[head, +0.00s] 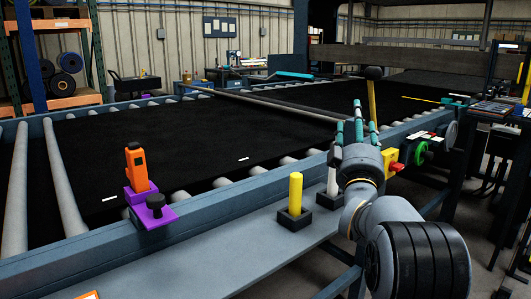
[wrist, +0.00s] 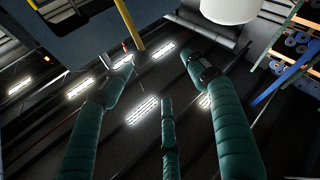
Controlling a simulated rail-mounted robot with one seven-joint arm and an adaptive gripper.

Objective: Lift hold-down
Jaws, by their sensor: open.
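A yellow lever (head: 371,97) with a dark round knob (head: 373,73) stands upright at the near edge of the belt press; it may be the hold-down's handle, but I cannot tell for sure. A yellow bar (wrist: 130,22), probably the same lever, shows at the top of the wrist view. My gripper (head: 354,122) has teal fingers pointing up, just left of and in front of the lever in the head view. In the wrist view my gripper (wrist: 165,85) has its fingers spread, with nothing between them. The lever's lower end is hidden behind my gripper.
The black belt (head: 180,140) lies over rollers inside a blue frame. An orange tool (head: 136,167) stands in a purple holder at left. A yellow cylinder (head: 295,190) stands in a dark socket on the grey shelf (head: 230,235). A red button (head: 397,167) sits right of my wrist.

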